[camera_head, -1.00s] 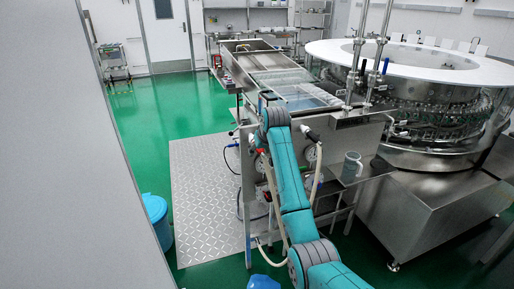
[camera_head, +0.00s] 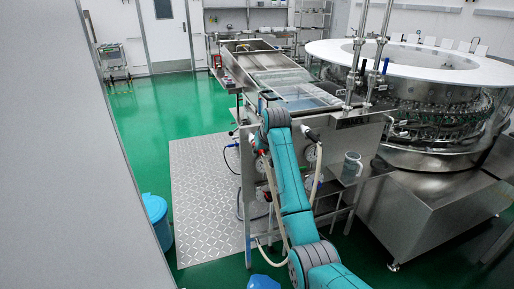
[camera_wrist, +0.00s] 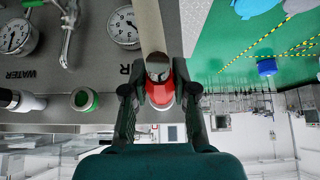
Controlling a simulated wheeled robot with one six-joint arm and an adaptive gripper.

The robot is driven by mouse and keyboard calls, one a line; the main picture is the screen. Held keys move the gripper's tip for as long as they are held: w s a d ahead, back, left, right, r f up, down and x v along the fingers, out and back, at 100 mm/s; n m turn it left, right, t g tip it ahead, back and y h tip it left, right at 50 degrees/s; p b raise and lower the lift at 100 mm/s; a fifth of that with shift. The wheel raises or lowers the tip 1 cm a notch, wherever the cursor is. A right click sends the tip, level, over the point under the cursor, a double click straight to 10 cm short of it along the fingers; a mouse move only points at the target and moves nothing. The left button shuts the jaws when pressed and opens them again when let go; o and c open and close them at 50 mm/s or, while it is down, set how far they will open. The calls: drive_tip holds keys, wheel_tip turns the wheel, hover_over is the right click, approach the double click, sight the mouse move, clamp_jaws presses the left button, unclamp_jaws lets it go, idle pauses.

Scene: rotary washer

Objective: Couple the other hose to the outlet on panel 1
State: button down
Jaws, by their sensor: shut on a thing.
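In the wrist view, which is upside down, my gripper (camera_wrist: 159,94) is shut around a red collar (camera_wrist: 161,94) at the end of a beige hose (camera_wrist: 148,25) with a metal sleeve. Whether the collar is seated on a port or just in front of the panel (camera_wrist: 95,70), I cannot tell. A green-ringed outlet (camera_wrist: 85,99) is bare beside it. Further left is a white-and-black hose fitting (camera_wrist: 20,100). In the head view, the pale hose (camera_head: 272,195) hangs left of my arm and a second hose (camera_head: 318,172) hangs right. My arm hides the gripper there.
Gauges (camera_wrist: 122,27) and a metal valve pipe (camera_wrist: 67,35) sit on the panel near the hose. A steel jug (camera_head: 351,168) stands right of my arm. The big rotary washer (camera_head: 430,110) fills the right. A tread-plate floor area (camera_head: 205,205) is clear at left.

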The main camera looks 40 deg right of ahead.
drive_tip(key=s+a, duration=0.2)
drive_tip(key=s, duration=0.4)
drive_tip(key=shift+s, duration=0.25)
idle(0.6)
drive_tip(key=shift+d, duration=0.25)
drive_tip(key=shift+s+d, duration=0.3)
drive_tip(key=shift+d, duration=0.6)
drive_tip(key=shift+s+d, duration=0.25)
drive_tip(key=shift+d, duration=0.6)
drive_tip(key=shift+d, duration=0.1)
drive_tip(key=shift+s+d, duration=0.3)
drive_tip(key=shift+d, duration=0.6)
drive_tip(key=shift+s+d, duration=0.3)
drive_tip(key=shift+d, duration=0.6)
drive_tip(key=d, duration=0.2)
drive_tip(key=s+d, duration=0.1)
drive_tip(key=shift+s+d, duration=0.1)
drive_tip(key=shift+d, duration=0.3)
